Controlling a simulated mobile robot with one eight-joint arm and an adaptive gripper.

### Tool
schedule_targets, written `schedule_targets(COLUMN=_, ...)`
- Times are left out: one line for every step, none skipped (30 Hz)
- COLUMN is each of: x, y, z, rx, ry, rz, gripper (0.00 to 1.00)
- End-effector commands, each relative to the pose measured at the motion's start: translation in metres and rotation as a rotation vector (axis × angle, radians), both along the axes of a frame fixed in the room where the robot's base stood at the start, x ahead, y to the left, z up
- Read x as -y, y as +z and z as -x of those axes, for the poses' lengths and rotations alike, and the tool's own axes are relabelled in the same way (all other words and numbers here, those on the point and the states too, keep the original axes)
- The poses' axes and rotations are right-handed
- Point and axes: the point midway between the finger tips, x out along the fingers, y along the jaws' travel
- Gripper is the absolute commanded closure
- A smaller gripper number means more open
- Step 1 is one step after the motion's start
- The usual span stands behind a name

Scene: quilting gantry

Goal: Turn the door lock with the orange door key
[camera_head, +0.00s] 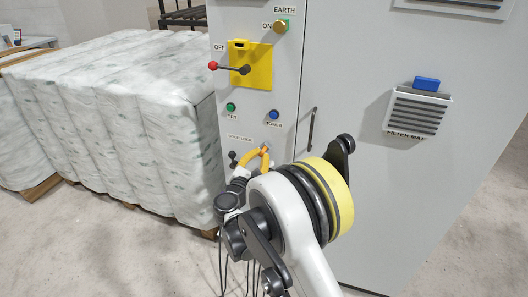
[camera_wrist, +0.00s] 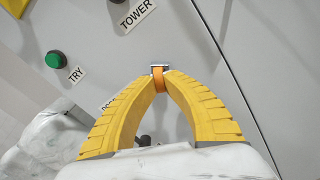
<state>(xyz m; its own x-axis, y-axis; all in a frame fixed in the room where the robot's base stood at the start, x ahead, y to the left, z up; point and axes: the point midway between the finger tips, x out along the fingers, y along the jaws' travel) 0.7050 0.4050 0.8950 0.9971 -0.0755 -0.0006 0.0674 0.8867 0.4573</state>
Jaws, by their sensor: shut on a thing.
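My gripper (camera_head: 262,152) is in front of the grey cabinet door, below the blue button and close to the DOOR LOCK label. Its two yellow fingers are closed together at the tips on the orange door key (camera_wrist: 158,79). A small silver piece (camera_wrist: 160,68) shows just beyond the fingertips; I cannot tell if it is part of the key or of the lock. The door lock is not clearly visible, and I cannot tell whether the key is in it. A small black knob (camera_head: 233,155) sits left of my gripper, under the label.
The grey cabinet (camera_head: 350,60) carries a yellow switch plate (camera_head: 262,62) with a red-tipped lever, a green button (camera_head: 230,106) and a blue button (camera_head: 274,115). A dark door handle (camera_head: 311,128) stands to the right. Wrapped bales (camera_head: 110,110) stand on the left.

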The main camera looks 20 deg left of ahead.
Motion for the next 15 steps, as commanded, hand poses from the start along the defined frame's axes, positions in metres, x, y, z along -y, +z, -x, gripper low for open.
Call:
schedule_targets(x=0.0001, y=0.0002, z=-0.0003, rx=-0.005, ry=0.000, rz=0.063, gripper=1.00)
schedule_targets(x=0.0001, y=0.0002, z=-0.0003, rx=-0.008, ry=0.000, rz=0.101, gripper=1.00)
schedule_targets(x=0.0001, y=0.0002, z=-0.0003, rx=-0.011, ry=0.000, rz=0.145, gripper=1.00)
schedule_targets(x=0.0001, y=0.0002, z=-0.0003, rx=-0.013, ry=0.000, rz=0.171, gripper=1.00)
schedule_targets(x=0.0001, y=0.0002, z=-0.0003, rx=-0.014, ry=0.000, rz=0.190, gripper=1.00)
schedule_targets(x=0.0001, y=0.0002, z=-0.0003, rx=-0.016, ry=0.000, rz=0.207, gripper=1.00)
schedule_targets(x=0.0001, y=0.0002, z=-0.0003, rx=-0.016, ry=0.000, rz=0.212, gripper=1.00)
schedule_targets(x=0.0001, y=0.0002, z=-0.0003, rx=-0.016, ry=0.000, rz=0.214, gripper=1.00)
schedule_targets(x=0.0001, y=0.0002, z=-0.0003, rx=-0.016, ry=0.000, rz=0.213, gripper=1.00)
schedule_targets(x=0.0001, y=0.0002, z=-0.0003, rx=-0.016, ry=0.000, rz=0.213, gripper=1.00)
schedule_targets(x=0.0001, y=0.0002, z=-0.0003, rx=-0.016, ry=0.000, rz=0.212, gripper=1.00)
schedule_targets(x=0.0001, y=0.0002, z=-0.0003, rx=-0.016, ry=0.000, rz=0.212, gripper=1.00)
schedule_targets(x=0.0001, y=0.0002, z=-0.0003, rx=-0.016, ry=0.000, rz=0.213, gripper=1.00)
schedule_targets(x=0.0001, y=0.0002, z=-0.0003, rx=-0.017, ry=0.000, rz=0.219, gripper=1.00)
schedule_targets(x=0.0001, y=0.0002, z=-0.0003, rx=-0.018, ry=0.000, rz=0.243, gripper=1.00)
